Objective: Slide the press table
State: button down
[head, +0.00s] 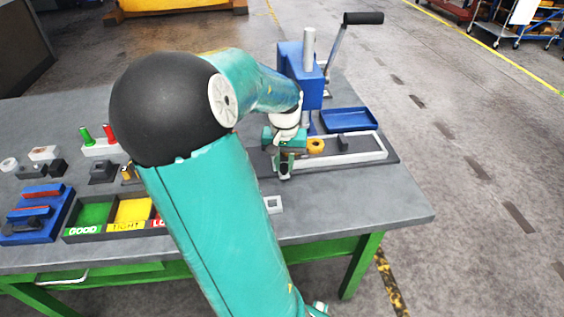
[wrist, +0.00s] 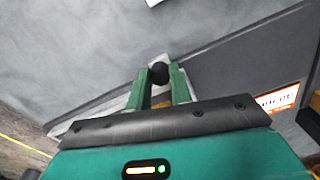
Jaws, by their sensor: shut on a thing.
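The blue arbor press (head: 303,80) stands at the back right of the bench with its black-handled lever raised. At its foot is a dark base with a pale, long frame (head: 360,157), which seems to be the press table's track. An orange ring (head: 316,145) and a small dark block (head: 343,143) sit in this area. My gripper (head: 285,172) is low at the left end of the frame. In the wrist view, my gripper's green fingers (wrist: 159,78) are closed around a black round knob (wrist: 159,72). My arm hides part of the press's left side.
A blue tray (head: 349,120) lies behind the frame. At left are a sorting tray (head: 68,232) with green and yellow compartments, a blue fixture (head: 38,213) and several small parts. A small white square piece (head: 273,204) lies in front. The bench's right front (head: 390,205) is clear.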

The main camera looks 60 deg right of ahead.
jog(key=shift+s+d, duration=0.7)
jog(key=shift+s, duration=0.15)
jog(key=shift+s+d, duration=0.65)
jog(key=shift+s, duration=0.3)
jog(key=c, duration=1.3)
grip_release()
jog(key=shift+s+d, duration=0.1)
jog(key=shift+o, duration=0.2)
jog(key=s+a+r, duration=0.2)
jog(key=a+r, duration=0.4)
jog(key=s+a+r, duration=0.3)
jog(key=a+r, duration=0.3)
jog(key=r, duration=0.1)
jog(key=shift+s+a, duration=0.35)
jog(key=shift+a, duration=0.05)
